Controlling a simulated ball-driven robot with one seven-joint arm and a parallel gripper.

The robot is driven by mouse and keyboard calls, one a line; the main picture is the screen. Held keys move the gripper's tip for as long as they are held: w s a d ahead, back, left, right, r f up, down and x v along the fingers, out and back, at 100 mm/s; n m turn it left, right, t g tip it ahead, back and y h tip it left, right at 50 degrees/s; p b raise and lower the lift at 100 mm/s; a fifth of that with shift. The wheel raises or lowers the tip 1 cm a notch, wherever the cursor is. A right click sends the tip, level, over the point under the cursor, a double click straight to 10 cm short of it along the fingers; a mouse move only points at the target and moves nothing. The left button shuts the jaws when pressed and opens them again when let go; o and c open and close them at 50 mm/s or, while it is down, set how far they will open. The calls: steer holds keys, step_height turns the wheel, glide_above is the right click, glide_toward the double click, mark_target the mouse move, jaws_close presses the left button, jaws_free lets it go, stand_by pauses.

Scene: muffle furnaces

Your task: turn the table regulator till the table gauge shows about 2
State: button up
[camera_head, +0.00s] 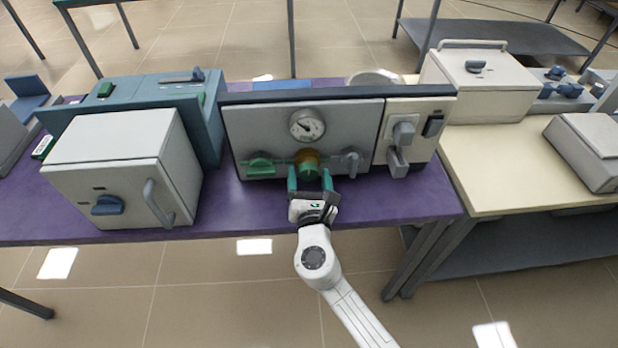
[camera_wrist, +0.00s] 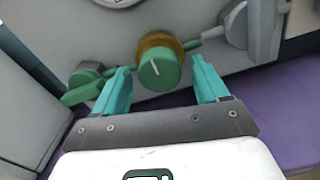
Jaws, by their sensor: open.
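The table regulator is a green knob with a brass collar (camera_head: 307,163) on the front of the grey panel, below the gauge. In the wrist view the knob (camera_wrist: 159,69) shows a white pointer line, roughly upright with a slight tilt. The table gauge (camera_head: 307,125) is a round white dial above it; its needle points to the upper left, but the numbers are too small to read. My gripper (camera_head: 309,181) is open in front of the knob. In the wrist view its teal fingertips (camera_wrist: 160,80) stand to either side of the knob, apart from it.
A green lever (camera_head: 261,164) is left of the knob and a grey valve handle (camera_head: 351,160) right of it. A grey furnace with a blue knob (camera_head: 125,165) stands to the left on the purple table (camera_head: 400,195). A switch box (camera_head: 407,140) is at the panel's right.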

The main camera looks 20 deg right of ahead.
steer(key=b+v, duration=0.2)
steer(key=v, duration=0.8)
steer(key=shift+s+a, duration=0.15)
steer(key=shift+s, duration=0.25)
stand_by(1.6)
